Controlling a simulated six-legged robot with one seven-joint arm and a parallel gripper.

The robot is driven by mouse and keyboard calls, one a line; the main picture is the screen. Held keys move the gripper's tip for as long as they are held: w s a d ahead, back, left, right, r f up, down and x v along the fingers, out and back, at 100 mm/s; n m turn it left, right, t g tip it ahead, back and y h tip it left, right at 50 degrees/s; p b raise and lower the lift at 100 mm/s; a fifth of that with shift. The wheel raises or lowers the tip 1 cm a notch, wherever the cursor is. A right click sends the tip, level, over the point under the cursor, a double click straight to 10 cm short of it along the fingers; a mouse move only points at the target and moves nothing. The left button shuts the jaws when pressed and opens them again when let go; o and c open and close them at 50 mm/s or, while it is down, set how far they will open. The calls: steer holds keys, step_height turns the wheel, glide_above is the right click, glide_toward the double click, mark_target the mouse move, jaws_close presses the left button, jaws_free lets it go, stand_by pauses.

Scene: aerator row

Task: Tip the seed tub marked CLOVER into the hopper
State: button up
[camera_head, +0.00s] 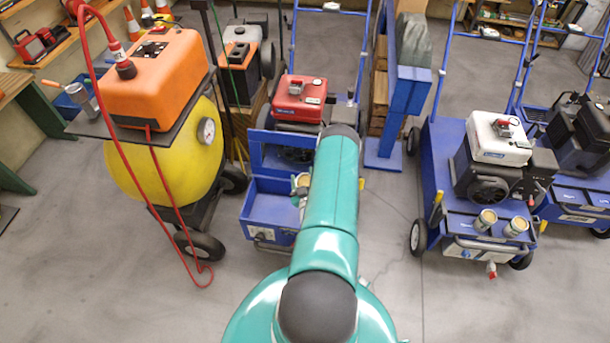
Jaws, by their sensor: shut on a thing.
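Two small tan tubs, one on the left (485,220) and one on the right (517,226), stand on the front deck of the blue machine with the white engine. Another tan tub-like thing (301,186) shows partly beside my arm, at the blue machine with the red engine. I cannot read CLOVER on any of them. That machine has an open blue box (262,208) at its front, perhaps the hopper; my arm covers its right part. My gripper is hidden behind my teal arm, so its hold does not show.
The white-engined machine (430,175) stands at the right, with a dark-engined one (585,125) beyond. Grey floor (400,285) is clear in front.

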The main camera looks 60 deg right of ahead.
steer(key=f+n, duration=0.1)
steer(key=n, duration=0.2)
steer(key=f+n, duration=0.1)
steer(key=n, duration=0.1)
steer(key=shift+w+a+f+t, duration=0.3)
steer(key=shift+a+f+t, duration=0.05)
steer(key=shift+a+t, duration=0.05)
steer(key=n, duration=0.1)
steer(key=f+n, duration=0.1)
steer(key=n, duration=0.1)
steer(key=f+n+t, duration=0.1)
steer(key=shift+w+a, duration=0.15)
steer(key=shift+a, duration=0.05)
steer(key=n+t, duration=0.1)
steer(key=n, duration=0.3)
steer(key=f+n+y, duration=0.1)
steer(key=n, duration=0.3)
steer(key=n+t+y, duration=0.1)
steer(key=n, duration=0.4)
steer(key=shift+w+a+f+t, duration=0.1)
steer(key=shift+f+t, duration=0.15)
steer(key=shift+t, duration=0.05)
stand_by(0.3)
